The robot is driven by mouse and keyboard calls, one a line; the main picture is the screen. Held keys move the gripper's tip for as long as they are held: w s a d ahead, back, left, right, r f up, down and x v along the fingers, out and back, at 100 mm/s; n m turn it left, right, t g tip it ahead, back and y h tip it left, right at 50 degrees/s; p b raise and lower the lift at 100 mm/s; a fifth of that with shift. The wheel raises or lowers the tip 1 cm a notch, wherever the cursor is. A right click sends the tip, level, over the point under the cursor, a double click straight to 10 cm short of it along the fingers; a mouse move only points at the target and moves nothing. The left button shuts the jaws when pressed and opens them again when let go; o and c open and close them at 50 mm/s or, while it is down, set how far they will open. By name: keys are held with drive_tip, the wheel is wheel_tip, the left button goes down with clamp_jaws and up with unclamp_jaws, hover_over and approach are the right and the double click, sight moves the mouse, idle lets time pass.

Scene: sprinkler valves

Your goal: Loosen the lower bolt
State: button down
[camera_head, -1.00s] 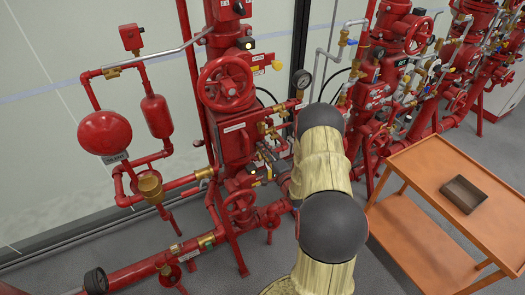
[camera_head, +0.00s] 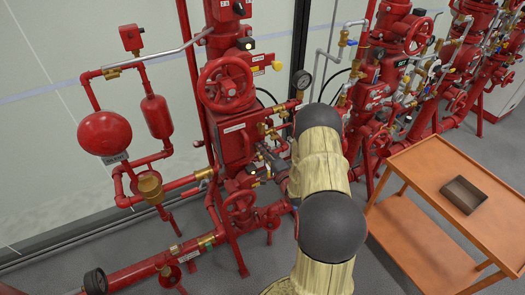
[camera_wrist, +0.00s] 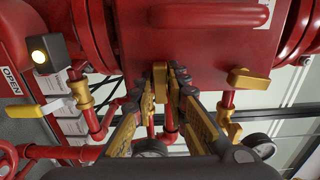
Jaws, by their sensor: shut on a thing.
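In the wrist view a brass bolt (camera_wrist: 160,82) with a flat head stands at the edge of a red valve housing (camera_wrist: 195,45). My gripper (camera_wrist: 161,90) has its fingertips closed on both sides of this bolt, and the bolt's root is partly hidden. A second brass bolt (camera_wrist: 248,77) sits to the right on the same housing, apart from my fingers. In the head view my gripper (camera_head: 265,150) is at the right side of the red housing (camera_head: 233,143), largely hidden by my arm, and the held bolt cannot be made out.
A black box with a lit lamp (camera_wrist: 45,55) and a yellow lever (camera_wrist: 52,108) are left of my fingers. Red pipes and a round gauge (camera_wrist: 260,145) are close by.

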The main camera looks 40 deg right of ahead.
drive_tip(key=shift+n+b, duration=0.9)
drive_tip(key=shift+n, duration=0.8)
drive_tip(key=shift+b, duration=0.35)
drive_tip(key=shift+n+b, duration=1.15)
drive_tip(key=shift+n, duration=0.65)
drive_tip(key=shift+d, duration=0.1)
